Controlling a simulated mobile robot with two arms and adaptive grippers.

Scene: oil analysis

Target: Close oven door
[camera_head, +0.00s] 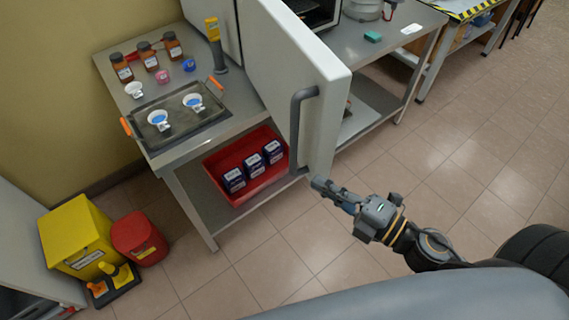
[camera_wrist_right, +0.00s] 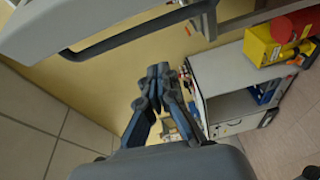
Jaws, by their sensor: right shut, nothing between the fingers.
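The oven door (camera_head: 315,95) is a white panel standing open, swung out toward me over the front of the bench. My right gripper (camera_head: 318,183) is shut and empty, low beside the door's near bottom edge, just right of the handle's lower end. In the right wrist view the closed fingers (camera_wrist_right: 157,75) show below the door (camera_wrist_right: 70,25) and its handle (camera_wrist_right: 135,36), with a gap seen between. The oven body (camera_head: 228,28) is mostly hidden behind the door. My left gripper is not in view.
The bench (camera_head: 235,105) holds brown bottles (camera_head: 150,56), a tray (camera_head: 150,142) with two white dishes and a yellow-topped tool (camera_head: 213,40). A red bin (camera_head: 225,155) with boxes sits below. Yellow (camera_head: 75,235) and red (camera_head: 140,238) containers stand left. Floor in front is clear.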

